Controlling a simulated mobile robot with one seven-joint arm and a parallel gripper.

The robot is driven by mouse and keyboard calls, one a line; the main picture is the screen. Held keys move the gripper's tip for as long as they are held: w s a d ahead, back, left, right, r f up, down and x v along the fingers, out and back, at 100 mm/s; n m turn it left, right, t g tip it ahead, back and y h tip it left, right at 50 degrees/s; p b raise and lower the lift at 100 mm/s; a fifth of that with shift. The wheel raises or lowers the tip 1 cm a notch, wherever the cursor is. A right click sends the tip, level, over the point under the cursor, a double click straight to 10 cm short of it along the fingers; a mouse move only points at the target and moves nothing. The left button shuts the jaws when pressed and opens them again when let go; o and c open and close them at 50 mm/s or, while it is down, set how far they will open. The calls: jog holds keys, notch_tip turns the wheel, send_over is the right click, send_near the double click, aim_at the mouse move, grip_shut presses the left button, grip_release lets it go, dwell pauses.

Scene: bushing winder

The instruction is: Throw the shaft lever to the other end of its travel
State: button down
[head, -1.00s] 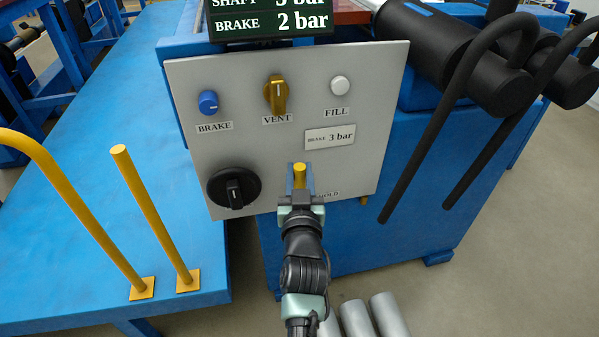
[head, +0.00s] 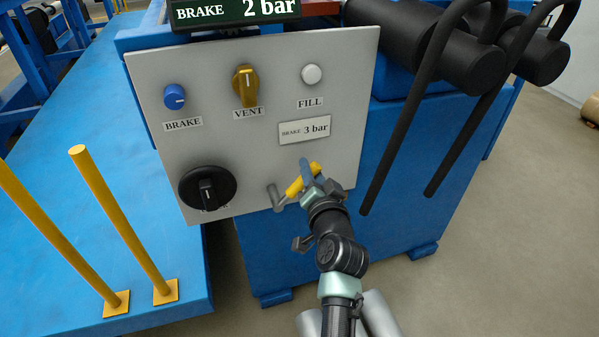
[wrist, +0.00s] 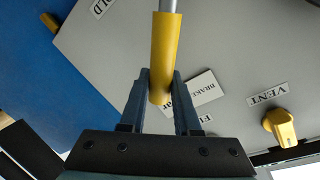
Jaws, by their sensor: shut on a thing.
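The shaft lever has a yellow handle (head: 295,187) on a grey arm (head: 277,198), low on the grey panel. In the head view the handle slants from its grey arm at lower left to upper right. My gripper (head: 308,177) is shut on the free end of the yellow handle, coming from the lower right. In the wrist view the handle (wrist: 165,50) lies between the two blue fingers of my gripper (wrist: 161,78), its grey arm running up out of frame. The lever's pivot is not clearly visible.
The panel (head: 255,130) also bears a blue brake knob (head: 174,97), a yellow vent knob (head: 246,80), a white fill button (head: 312,75) and a black rotary switch (head: 207,188). Black bent bars (head: 420,110) hang at right. Yellow posts (head: 125,222) stand at left.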

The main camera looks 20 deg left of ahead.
notch_tip(320, 180, down, 6)
jog(key=w+d+m+g+y+b, duration=0.1)
jog(key=w+d+m+b, duration=0.1)
jog(key=m, duration=0.4)
jog(key=shift+d+f+g+b, duration=0.3)
jog(key=shift+d+b, duration=0.15)
jog(key=shift+b, duration=0.1)
jog(key=shift+m, duration=0.3)
jog(key=c, duration=0.6)
grip_release()
jog(key=p+v, duration=0.5)
jog(key=v, duration=0.8)
